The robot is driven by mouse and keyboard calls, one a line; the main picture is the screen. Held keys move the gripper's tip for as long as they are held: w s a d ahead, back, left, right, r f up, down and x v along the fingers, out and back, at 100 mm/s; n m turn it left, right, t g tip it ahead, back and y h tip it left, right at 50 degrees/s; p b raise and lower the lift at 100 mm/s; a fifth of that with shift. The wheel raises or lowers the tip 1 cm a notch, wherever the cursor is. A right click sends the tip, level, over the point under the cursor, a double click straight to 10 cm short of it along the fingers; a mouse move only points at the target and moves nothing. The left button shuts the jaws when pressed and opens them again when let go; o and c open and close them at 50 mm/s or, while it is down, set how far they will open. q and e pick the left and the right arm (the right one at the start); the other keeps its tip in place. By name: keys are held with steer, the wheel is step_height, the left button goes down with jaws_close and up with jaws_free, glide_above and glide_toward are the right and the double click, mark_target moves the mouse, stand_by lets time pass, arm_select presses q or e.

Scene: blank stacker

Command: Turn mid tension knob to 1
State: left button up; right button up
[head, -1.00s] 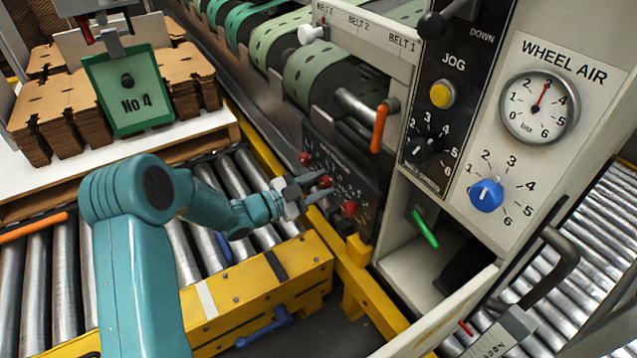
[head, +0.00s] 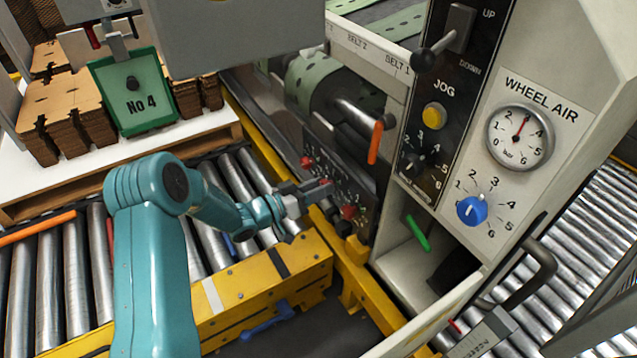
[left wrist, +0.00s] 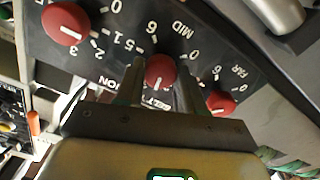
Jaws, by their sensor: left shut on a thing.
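The mid tension knob (left wrist: 160,72) is red, with a white pointer line, on a dark panel marked MID beside it. My left gripper (left wrist: 160,85) is shut on this knob, one finger on each side. The pointer line points toward the bottom of the left wrist view; the fingers hide part of the dial, so I cannot tell the exact number. In the head view my left gripper (head: 318,188) reaches the panel from the left and largely covers the knob. My right gripper is not in view.
Two other red knobs flank it, a left one (left wrist: 66,23) and a FAR one (left wrist: 221,101). An orange-handled lever (head: 376,142) and a green handle (head: 417,233) stick out nearby. A yellow beam (head: 255,285) and rollers (head: 75,275) lie below my left arm.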

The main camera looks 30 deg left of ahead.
arm_select(q)
steer(key=shift+f+n+p, duration=0.1)
steer(key=shift+n+p, duration=2.6)
steer(key=shift+n, duration=4.9)
steer(key=o, duration=1)
steer(key=shift+o, duration=0.2)
